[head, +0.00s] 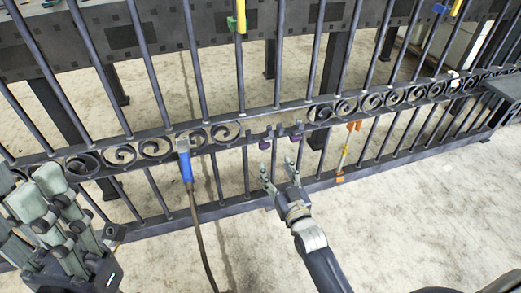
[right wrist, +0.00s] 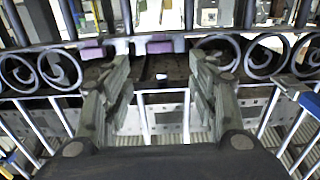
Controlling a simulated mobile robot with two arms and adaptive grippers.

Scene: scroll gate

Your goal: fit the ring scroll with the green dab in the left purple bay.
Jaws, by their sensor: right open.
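The gate's scroll rail has a gap with two purple bays: the left purple bay (head: 264,144) and the right purple bay (head: 297,138). Two purple patches also show above my fingers in the right wrist view. My right gripper (head: 281,176) is open and empty, with its fingertips just below and in front of the bays. In the right wrist view, nothing sits between its fingers (right wrist: 163,75). I cannot make out a ring scroll with a green dab in either view. My left gripper (head: 40,205) is at the lower left, in front of the gate; its jaw opening is unclear.
Dark scrolls (head: 372,102) fill the rail on both sides of the gap. A blue-handled tool (head: 187,165) with a cable hangs left of the bays. An orange and yellow tool (head: 344,153) hangs to the right. The floor (head: 420,225) in front is clear.

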